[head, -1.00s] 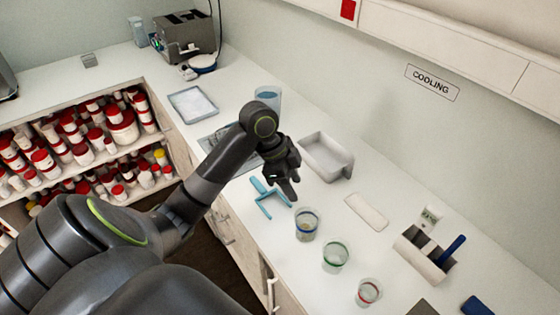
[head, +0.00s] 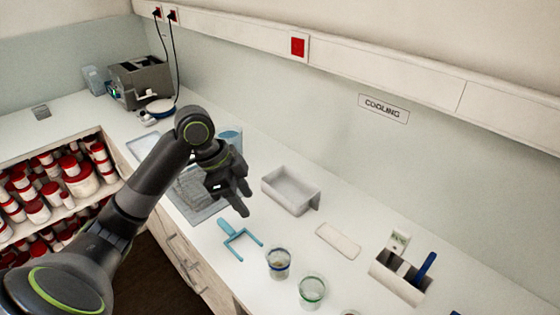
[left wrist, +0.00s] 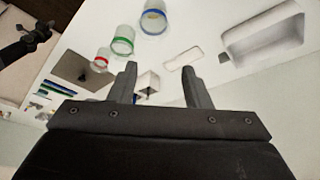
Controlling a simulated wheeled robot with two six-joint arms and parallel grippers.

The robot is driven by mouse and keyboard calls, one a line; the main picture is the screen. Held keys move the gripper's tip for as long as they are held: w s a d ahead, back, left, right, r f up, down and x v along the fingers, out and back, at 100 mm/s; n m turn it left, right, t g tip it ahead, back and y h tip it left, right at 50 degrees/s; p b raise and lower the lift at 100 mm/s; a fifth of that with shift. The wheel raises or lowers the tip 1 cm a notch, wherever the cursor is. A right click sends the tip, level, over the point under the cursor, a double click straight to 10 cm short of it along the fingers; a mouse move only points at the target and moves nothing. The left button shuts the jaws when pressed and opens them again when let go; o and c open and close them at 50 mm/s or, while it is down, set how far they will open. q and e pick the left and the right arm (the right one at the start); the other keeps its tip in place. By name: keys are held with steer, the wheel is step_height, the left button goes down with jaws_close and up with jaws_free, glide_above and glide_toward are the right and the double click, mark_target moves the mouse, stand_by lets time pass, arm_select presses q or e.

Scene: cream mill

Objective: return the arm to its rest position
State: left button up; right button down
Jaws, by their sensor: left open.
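My left gripper (head: 240,203) is open and empty in the head view. It is above the white counter, in front of the empty white tray and near a light blue forked tool (head: 240,242). In the left wrist view its two fingers (left wrist: 160,85) stand apart with nothing held between them. My left arm reaches in from the lower left of the head view. A dark gripper shows at the upper left edge of the left wrist view (left wrist: 38,38), and I cannot tell its jaws.
A white tray (head: 291,190), a blue-ringed cup (head: 278,263), a green-ringed cup (head: 312,291) and a white holder with a blue tool (head: 398,279) stand on the counter. A shelf of red-lidded jars (head: 60,190) is at the left. A wall ledge runs above.

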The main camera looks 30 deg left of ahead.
arm_select(q)
steer(key=shift+f, duration=0.1)
steer(key=s+d+f+n+t+y, duration=0.15)
steer(key=s+f+n, duration=0.6)
steer(key=f, duration=0.85)
steer(key=s+a+f+n+y, duration=0.1)
steer(key=s+f+n+y, duration=0.15)
steer(key=s, duration=0.55)
steer(key=s+a+f+n+y, duration=0.1)
steer(key=s+n+y, duration=0.15)
steer(key=s, duration=0.55)
step_height(320, 180, down, 29)
steer(key=a+g+h+b, duration=0.1)
steer(key=b, duration=0.4)
steer(key=s+f+b, duration=0.1)
steer(key=s+f, duration=0.6)
steer(key=f, duration=0.3)
steer(key=s+d+f+g+b, duration=0.1)
steer(key=s+f+b, duration=0.1)
steer(key=s+f, duration=0.5)
step_height(320, 180, down, 3)
steer(key=shift+s+f+n, duration=0.1)
steer(key=shift+s+n, duration=0.15)
steer(key=shift+n, duration=0.2)
